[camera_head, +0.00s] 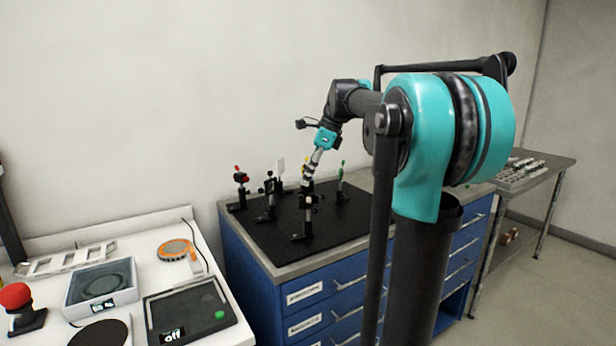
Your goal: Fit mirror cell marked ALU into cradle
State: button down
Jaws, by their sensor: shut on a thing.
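My gripper (308,176) points down over the black optics board (262,232) on top of the blue cabinet. It is shut on a small part at its fingertips. The part is too small and too covered to tell whether it is the mirror cell, and no ALU mark can be read. A dark post mount (303,222) stands on the board just below and in front of the gripper. I cannot tell which mount is the cradle, or whether the held part touches one.
Other mounts stand close by: one with a red top (240,188), a dark one (269,200), a white plate (280,167) and a green-tipped post (341,182). A white bench (150,238) with instruments is at left. A metal rack (545,166) with a tray is at right.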

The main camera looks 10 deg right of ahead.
jog(key=shift+f, duration=0.25)
jog(key=shift+f, duration=0.35)
jog(key=shift+f, duration=0.3)
jog(key=shift+r, duration=0.1)
jog(key=shift+r, duration=0.8)
jog(key=shift+r, duration=0.1)
